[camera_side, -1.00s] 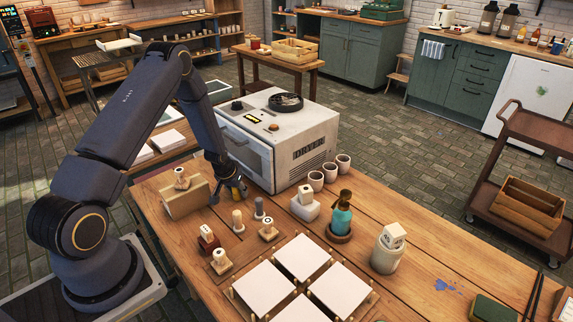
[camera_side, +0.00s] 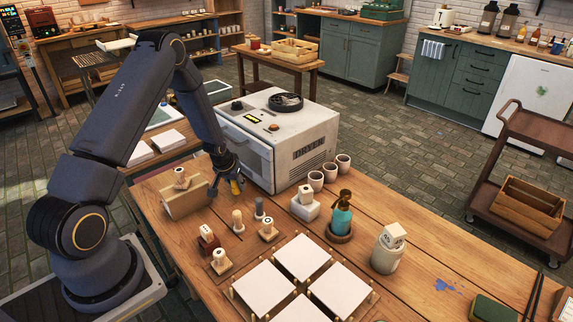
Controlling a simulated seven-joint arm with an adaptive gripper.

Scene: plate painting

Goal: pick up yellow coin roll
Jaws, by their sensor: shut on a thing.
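The yellow coin roll (camera_side: 235,186) is a small yellow piece at the tips of my gripper (camera_side: 227,185). My gripper points down and is shut on it, just above or at the wooden table (camera_side: 420,244) in front of the dryer. The fingers hide part of the roll. I cannot tell for sure whether its lower end touches the table.
The white dryer (camera_side: 285,140) stands close behind my gripper. A wooden block (camera_side: 183,200) is to the left. Several small stamps and pegs, one peg (camera_side: 238,221), stand in front. White tiles (camera_side: 302,257) lie nearer the front. A teal bottle (camera_side: 342,216) stands right.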

